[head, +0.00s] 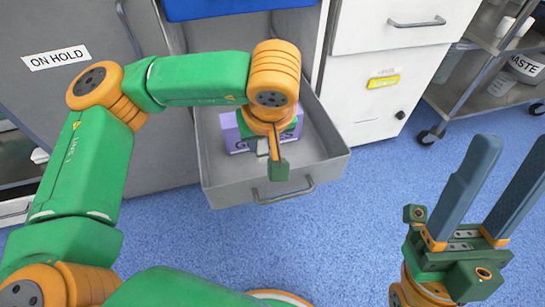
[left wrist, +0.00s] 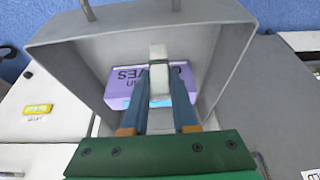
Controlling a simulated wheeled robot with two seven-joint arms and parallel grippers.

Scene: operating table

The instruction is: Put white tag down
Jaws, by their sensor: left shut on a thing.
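My left gripper (head: 264,146) reaches down into an open grey drawer (head: 225,188). It is shut on a small white block-like thing, the white tag (left wrist: 158,78), which shows between the two blue fingers in the left wrist view. The tag is over a purple box (head: 231,132) lying in the drawer; I cannot tell whether they touch. The box also shows in the left wrist view (left wrist: 122,82), with part of its lettering hidden by the tag. My right gripper (head: 514,150) is open and empty over the floor at the right.
The drawer's front wall with its handle (head: 285,194) faces me, and the drawer floor right of the box is bare. A white cabinet (head: 360,110) stands right of the drawer. A metal cart (head: 490,50) is at the far right. Blue floor is clear in front.

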